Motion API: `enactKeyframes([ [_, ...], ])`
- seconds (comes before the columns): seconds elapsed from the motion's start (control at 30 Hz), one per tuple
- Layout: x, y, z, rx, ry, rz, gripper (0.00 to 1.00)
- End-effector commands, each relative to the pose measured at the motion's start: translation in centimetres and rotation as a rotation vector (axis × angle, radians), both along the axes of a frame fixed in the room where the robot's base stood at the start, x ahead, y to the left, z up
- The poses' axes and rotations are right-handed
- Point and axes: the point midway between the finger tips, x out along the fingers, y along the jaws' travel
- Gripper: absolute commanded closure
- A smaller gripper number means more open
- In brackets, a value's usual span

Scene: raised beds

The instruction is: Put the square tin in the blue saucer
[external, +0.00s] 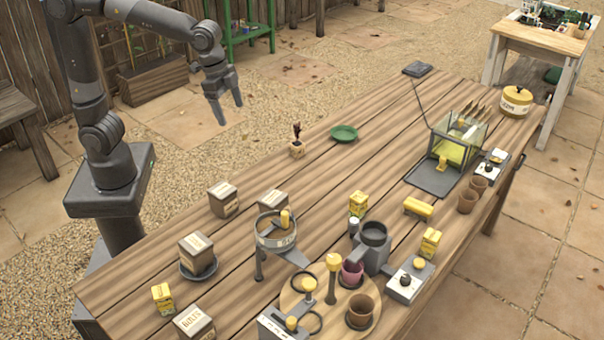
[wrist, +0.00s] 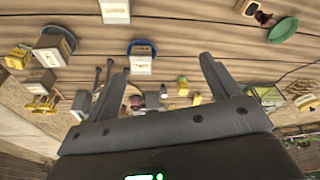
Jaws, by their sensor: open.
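Several square, brown-sided tins with pale labels stand on the table; I cannot tell which one the task means. One (external: 223,199) is nearest my base and also shows at the top of the wrist view (wrist: 115,11). Another (external: 272,204) stands behind the sieve. In the wrist view this tin (wrist: 141,65) has a blue rim (wrist: 142,43) at its base, seemingly the blue saucer, mostly hidden. A third tin (external: 197,252) sits on a dark grey saucer (external: 198,276). My gripper (external: 230,113) is open and empty, high beyond the table's left edge; its fingers frame the wrist view (wrist: 163,66).
A sieve on a stand (external: 276,240) is close to the middle tin. A green saucer (external: 344,133) and a small square pot (external: 297,149) lie farther back. A round board (external: 292,297) carries tools and pots. The back left stretch of table is mostly clear.

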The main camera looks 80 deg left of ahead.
Motion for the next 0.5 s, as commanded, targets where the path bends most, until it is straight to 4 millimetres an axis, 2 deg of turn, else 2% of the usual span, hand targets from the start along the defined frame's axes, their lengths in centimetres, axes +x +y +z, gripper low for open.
enactKeyframes([
  [0.1,-3.5,2.6,1.4,-0.019,-0.049,0.077,0.18],
  [0.23,-7.2,4.9,2.1,-0.038,-0.098,0.156,0.18],
  [0.5,-14.6,8.5,1.7,-0.075,-0.198,0.319,0.18],
])
